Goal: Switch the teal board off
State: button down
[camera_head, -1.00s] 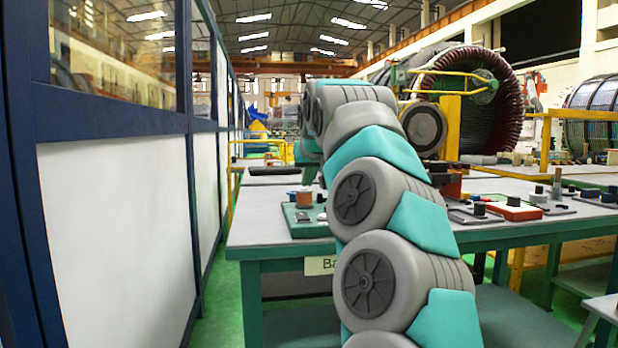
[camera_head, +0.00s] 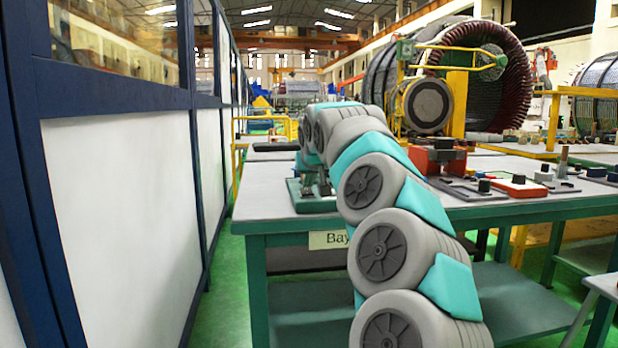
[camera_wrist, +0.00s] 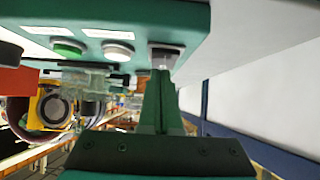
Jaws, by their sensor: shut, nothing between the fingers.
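The teal board (camera_head: 296,206) lies at the front left of the table, partly hidden by my arm. In the wrist view the teal board (camera_wrist: 140,14) fills the top, with a green button (camera_wrist: 68,47), a white button (camera_wrist: 117,50) and a dark switch (camera_wrist: 166,50) in a row with white labels. My gripper (camera_wrist: 162,78) is shut and empty, its fingertips right at the dark switch. I cannot tell whether they touch it. In the head view my gripper (camera_head: 318,182) is small and low over the board.
A red board (camera_head: 518,187) and a dark plate (camera_head: 468,189) with black knobs lie to the right on the same table (camera_head: 400,210). A white panel wall with blue posts (camera_head: 120,215) runs along the left. A large stator (camera_head: 450,75) stands behind.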

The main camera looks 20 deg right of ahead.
jog(key=shift+r+p, duration=0.1)
jog(key=shift+p, duration=0.25)
jog(key=shift+w+d+r+g+p, duration=0.1)
jog(key=shift+g+p, duration=0.2)
jog(key=shift+p, duration=0.25)
jog(key=shift+f, duration=0.35)
jog(key=shift+w+r, duration=0.1)
jog(key=shift+w, duration=0.1)
jog(key=shift+w+d+r+p, duration=0.1)
jog(key=shift+w+p, duration=0.2)
jog(key=shift+p, duration=0.2)
jog(key=shift+w, duration=0.3)
